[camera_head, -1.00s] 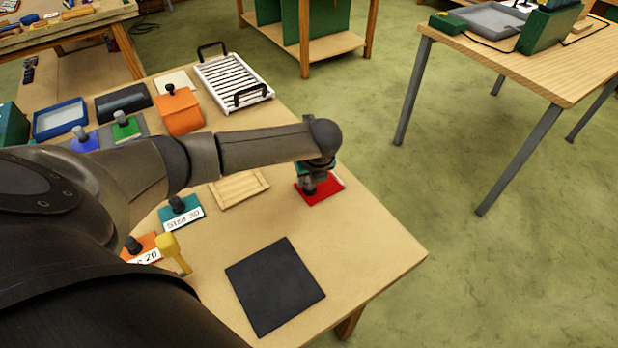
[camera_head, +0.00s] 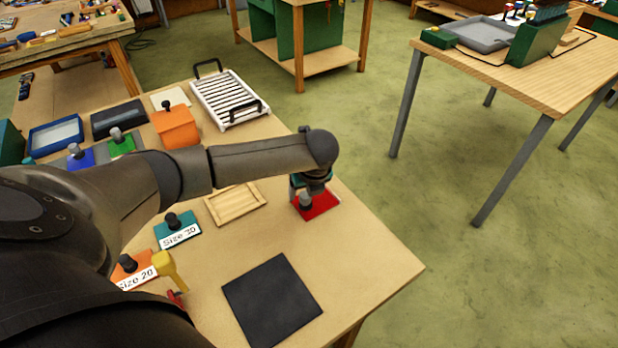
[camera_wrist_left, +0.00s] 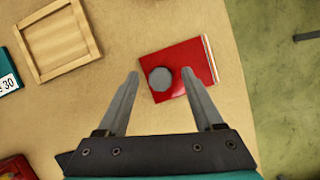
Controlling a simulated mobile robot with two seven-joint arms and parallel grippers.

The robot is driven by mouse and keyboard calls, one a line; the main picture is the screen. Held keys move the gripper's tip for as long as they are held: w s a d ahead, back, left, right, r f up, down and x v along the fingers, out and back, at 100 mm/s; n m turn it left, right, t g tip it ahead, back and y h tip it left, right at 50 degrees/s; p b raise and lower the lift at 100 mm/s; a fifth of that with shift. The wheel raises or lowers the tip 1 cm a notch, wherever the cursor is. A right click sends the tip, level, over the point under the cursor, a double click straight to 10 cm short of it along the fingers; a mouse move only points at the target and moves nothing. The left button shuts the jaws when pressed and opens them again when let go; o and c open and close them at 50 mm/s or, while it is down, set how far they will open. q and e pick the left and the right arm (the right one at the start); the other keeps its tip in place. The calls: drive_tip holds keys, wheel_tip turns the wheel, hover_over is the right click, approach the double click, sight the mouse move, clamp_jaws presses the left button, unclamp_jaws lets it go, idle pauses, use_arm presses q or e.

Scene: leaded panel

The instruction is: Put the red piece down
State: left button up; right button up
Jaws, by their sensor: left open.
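The red piece (camera_head: 318,206) lies flat on the wooden table near its right edge, with a grey knob standing on it. In the left wrist view the red piece (camera_wrist_left: 180,66) has a pale strip along its right side, and its grey knob (camera_wrist_left: 160,78) is between and just ahead of the fingertips. My left gripper (camera_wrist_left: 160,75) is open, its fingers on either side of the knob with gaps showing. In the head view the left gripper (camera_head: 306,196) is above the red piece, partly hidden by its own wrist. The right gripper does not show.
A wooden frame (camera_head: 235,204) lies left of the red piece. A black mat (camera_head: 271,302) lies in front. Teal (camera_head: 178,229) and orange (camera_head: 136,270) labelled pieces and a yellow-headed mallet (camera_head: 165,266) are at left. A white rack (camera_head: 229,98) stands behind.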

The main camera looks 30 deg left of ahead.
use_arm(q)
drive_tip(key=p+v, duration=0.1)
drive_tip(key=v, duration=0.9)
